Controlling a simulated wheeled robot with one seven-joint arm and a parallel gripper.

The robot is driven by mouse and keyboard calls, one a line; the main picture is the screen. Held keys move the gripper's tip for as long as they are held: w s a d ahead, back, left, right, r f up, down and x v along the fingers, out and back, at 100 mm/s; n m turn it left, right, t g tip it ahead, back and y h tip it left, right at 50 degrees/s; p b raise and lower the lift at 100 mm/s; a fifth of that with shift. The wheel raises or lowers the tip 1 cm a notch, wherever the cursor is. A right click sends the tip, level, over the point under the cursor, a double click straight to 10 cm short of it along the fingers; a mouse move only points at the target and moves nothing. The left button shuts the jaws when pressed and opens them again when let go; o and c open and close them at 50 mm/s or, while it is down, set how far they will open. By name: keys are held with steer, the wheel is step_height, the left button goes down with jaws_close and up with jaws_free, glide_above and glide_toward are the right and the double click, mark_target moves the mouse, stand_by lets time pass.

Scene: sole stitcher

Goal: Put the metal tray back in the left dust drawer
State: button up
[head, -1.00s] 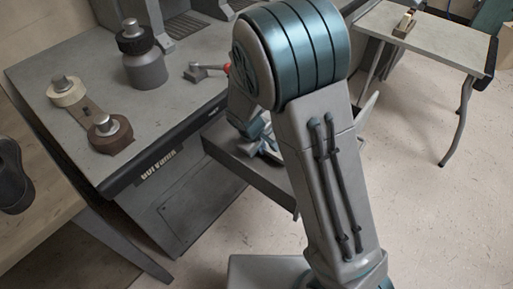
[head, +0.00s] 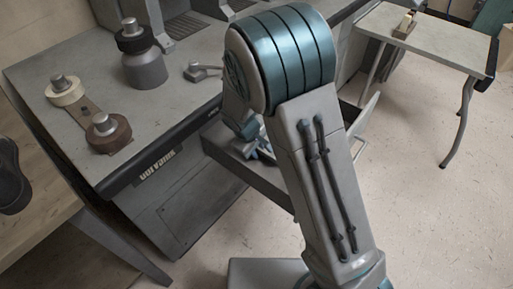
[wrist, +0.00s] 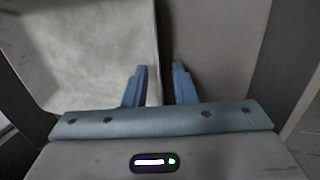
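In the wrist view, a pale grey sheet-like surface (wrist: 85,50) with a rounded lower corner fills the left side; it looks like the metal tray, but I cannot be sure. Its right edge runs up between the two blue fingers of my gripper (wrist: 159,85), close to the left finger. The fingers stand apart, with a gap visible. In the head view, an open drawer (head: 272,184) sticks out under the bench, and my wrist is down over it. My arm hides much of the drawer and the fingertips.
A side table (head: 440,45) stands at the back right. A dark shoe (head: 12,180) is at the left. The floor at right is clear.

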steer(key=p+v, duration=0.3)
steer(key=v, duration=0.9)
steer(key=s+d+r+m+y, duration=0.1)
steer(key=s+d+r+m, duration=0.2)
steer(key=s+d, duration=0.2)
steer(key=s+d+r+m+g, duration=0.1)
steer(key=s+d+r+m, duration=0.2)
steer(key=s+d, duration=0.3)
steer(key=s+d+r+m+y, duration=0.1)
steer(key=s+d+r+m, duration=0.2)
steer(key=s+d, duration=0.3)
steer(key=shift+d+m+y, duration=0.3)
steer(key=shift+d+m, duration=0.4)
steer(key=shift+d, duration=0.2)
